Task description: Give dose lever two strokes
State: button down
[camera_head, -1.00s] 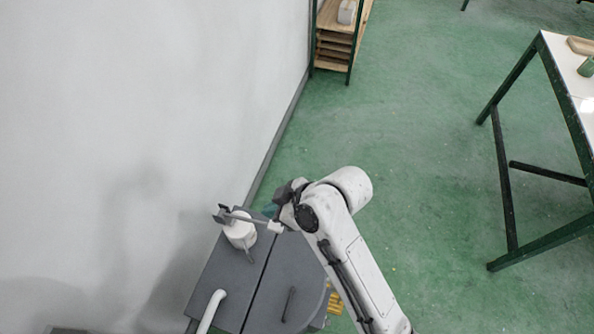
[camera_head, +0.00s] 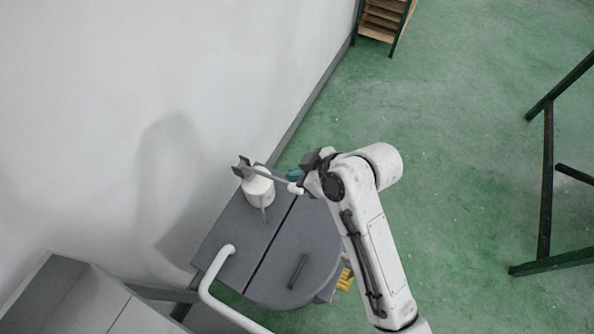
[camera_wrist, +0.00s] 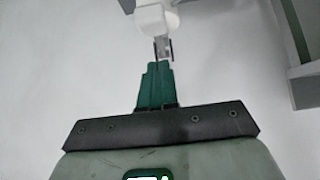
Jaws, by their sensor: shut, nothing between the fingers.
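The dose dispenser, a white bottle (camera_head: 258,190) with a small front spout, stands on the grey cart top near the wall. Its dose lever (camera_head: 270,177) is a thin grey bar across the top, sloping down to the right to a white knob (camera_head: 296,188). My gripper (camera_head: 293,174) is close to the knob, just behind it in the picture. In the wrist view its green fingers (camera_wrist: 157,68) are shut and empty. A white part (camera_wrist: 155,19) with a grey piece shows just past the fingertips. I cannot tell whether they touch the lever.
The grey cart top (camera_head: 222,233) has a dark seam and a dark handle (camera_head: 297,270). A white rail (camera_head: 212,280) curves at its left front. A grey cabinet (camera_head: 75,300) stands lower left. The wall is close on the left; green floor is open on the right.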

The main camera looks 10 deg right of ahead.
jog(key=shift+f+b, duration=2.75)
jog(key=shift+f, duration=1.7)
notch_tip(320, 180, up, 9)
jog(key=p, duration=0.8)
jog(key=shift+r, duration=0.1)
